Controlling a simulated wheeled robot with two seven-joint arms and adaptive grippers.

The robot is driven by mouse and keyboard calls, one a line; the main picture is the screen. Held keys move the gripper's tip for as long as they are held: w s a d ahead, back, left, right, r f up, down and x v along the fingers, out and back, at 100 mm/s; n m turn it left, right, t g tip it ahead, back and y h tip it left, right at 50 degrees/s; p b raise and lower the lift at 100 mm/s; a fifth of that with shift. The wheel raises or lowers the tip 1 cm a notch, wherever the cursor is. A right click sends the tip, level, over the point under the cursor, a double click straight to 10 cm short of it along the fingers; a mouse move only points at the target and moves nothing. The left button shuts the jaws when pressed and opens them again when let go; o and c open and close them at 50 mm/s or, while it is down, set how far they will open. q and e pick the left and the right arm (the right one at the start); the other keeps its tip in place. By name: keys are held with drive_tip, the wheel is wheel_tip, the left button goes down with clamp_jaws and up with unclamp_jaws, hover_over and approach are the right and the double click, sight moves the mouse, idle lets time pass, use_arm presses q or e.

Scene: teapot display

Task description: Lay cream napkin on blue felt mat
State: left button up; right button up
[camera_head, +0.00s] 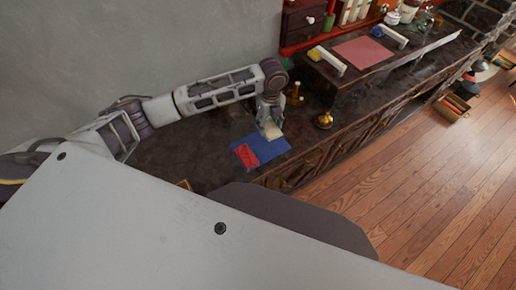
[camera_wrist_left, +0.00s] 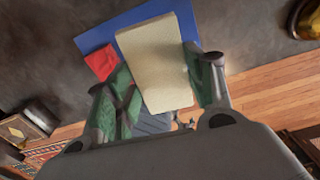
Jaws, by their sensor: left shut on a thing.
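The cream napkin (camera_wrist_left: 152,62) shows large in the left wrist view, as a flat pale block between the fingers of my left gripper (camera_wrist_left: 160,88). In the head view my left gripper (camera_head: 267,118) is shut on the napkin (camera_head: 273,131) over the right part of the blue felt mat (camera_head: 267,149). The mat's blue edge also shows behind the napkin in the left wrist view (camera_wrist_left: 97,38). I cannot tell whether the napkin touches the mat. A red cloth (camera_head: 246,155) lies on the mat's left part. My right gripper is not in view.
A brass bell-like object (camera_head: 324,121) stands right of the mat, and a brass candlestick (camera_head: 296,95) behind it. A raised shelf with a pink mat (camera_head: 363,52) is at the back right. Dark bare counter (camera_head: 190,150) lies left of the mat.

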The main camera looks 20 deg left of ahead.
use_arm(q)
drive_tip(key=shift+a+n, duration=0.15)
drive_tip(key=shift+n, duration=0.25)
drive_tip(key=shift+f, duration=0.15)
hover_over(267, 143)
drive_tip(key=shift+f, duration=3)
drive_tip(key=shift+f, duration=1.85)
drive_tip(key=shift+f, duration=0.15)
drive_tip(key=o, duration=1)
